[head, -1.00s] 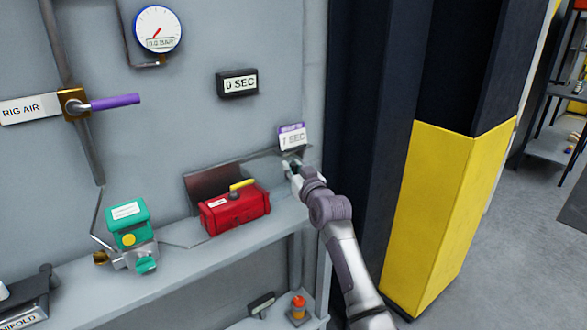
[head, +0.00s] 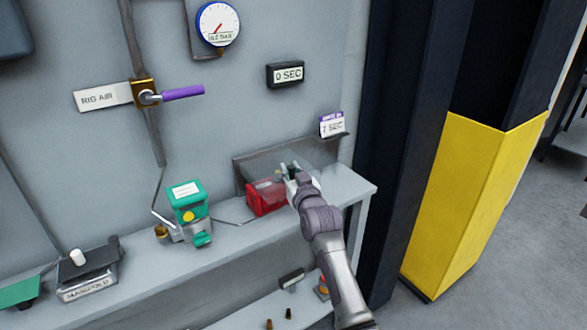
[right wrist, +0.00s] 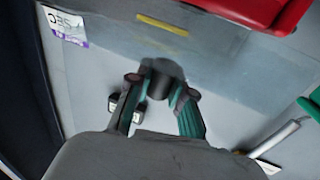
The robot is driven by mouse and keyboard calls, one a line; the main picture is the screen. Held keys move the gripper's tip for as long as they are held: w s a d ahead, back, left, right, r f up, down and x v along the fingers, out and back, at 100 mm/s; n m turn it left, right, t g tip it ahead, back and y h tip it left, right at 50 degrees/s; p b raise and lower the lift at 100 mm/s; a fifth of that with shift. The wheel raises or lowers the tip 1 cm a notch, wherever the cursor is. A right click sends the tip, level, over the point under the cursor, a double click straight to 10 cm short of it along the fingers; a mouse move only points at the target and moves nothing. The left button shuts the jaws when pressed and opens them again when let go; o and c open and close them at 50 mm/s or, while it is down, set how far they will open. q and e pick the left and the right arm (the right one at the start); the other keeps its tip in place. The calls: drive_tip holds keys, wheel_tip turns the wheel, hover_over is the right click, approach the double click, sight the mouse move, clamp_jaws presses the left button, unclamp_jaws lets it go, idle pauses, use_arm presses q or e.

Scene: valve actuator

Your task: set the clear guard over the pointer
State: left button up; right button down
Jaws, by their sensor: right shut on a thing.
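The red valve actuator (head: 262,198) sits on the grey wall shelf, its right part hidden behind my right gripper (head: 289,168). The right gripper is shut on the dark knob (right wrist: 162,78) of the clear guard (right wrist: 225,68). The guard is a see-through sheet, faint in the head view. In the right wrist view it spreads beyond the fingers, and the yellow pointer (right wrist: 162,24) shows near the red actuator body (right wrist: 265,10). I cannot tell whether the guard touches the actuator. My left gripper is not in view.
A green-topped device (head: 188,208) stands left of the actuator. A purple-handled valve (head: 183,92) and gauge (head: 218,24) are on the wall. A yellow-black column (head: 455,200) is at right.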

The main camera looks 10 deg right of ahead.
drive_tip(key=shift+a+f, duration=0.1)
drive_tip(key=shift+a, duration=0.05)
drive_tip(key=c, duration=1.4)
unclamp_jaws()
drive_tip(key=o, duration=0.4)
drive_tip(key=shift+s+a, duration=0.1)
drive_tip(key=shift+a, duration=0.1)
drive_tip(key=shift+d, duration=0.1)
drive_tip(key=shift+s, duration=0.2)
drive_tip(key=s, duration=0.7)
drive_tip(key=s+d, duration=0.1)
drive_tip(key=s, duration=0.3)
drive_tip(key=shift+s, duration=0.3)
